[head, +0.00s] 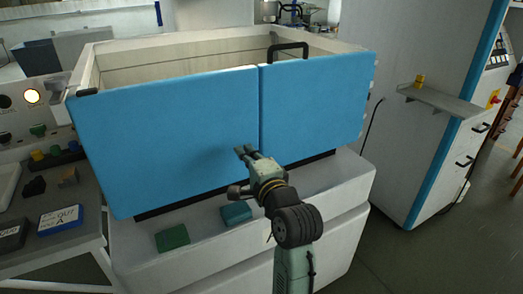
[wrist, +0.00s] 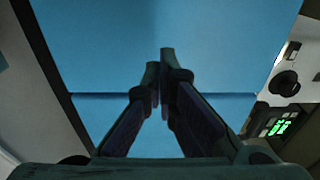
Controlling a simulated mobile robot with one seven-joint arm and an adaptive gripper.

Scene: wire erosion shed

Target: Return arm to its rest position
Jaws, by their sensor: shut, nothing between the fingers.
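My arm (head: 296,226) reaches up from the bottom of the head view, with my gripper (head: 244,151) in front of the blue doors of a white machine tank. In the wrist view my gripper (wrist: 161,75) has its two fingers drawn together at the tips, with nothing held. The left blue door (head: 170,130) and the right blue door (head: 315,105) are closed, with a narrow seam between them. The blue door surface (wrist: 105,40) fills most of the wrist view. I cannot tell the exact gap between fingertips and door.
A green block (head: 172,238) and a teal block (head: 236,212) lie on the white ledge below the doors. A side bench at left holds a blue-edged tray marked OUT A (head: 60,219). A grey shelf (head: 440,98) juts from the cabinet at right. Floor shows at lower right.

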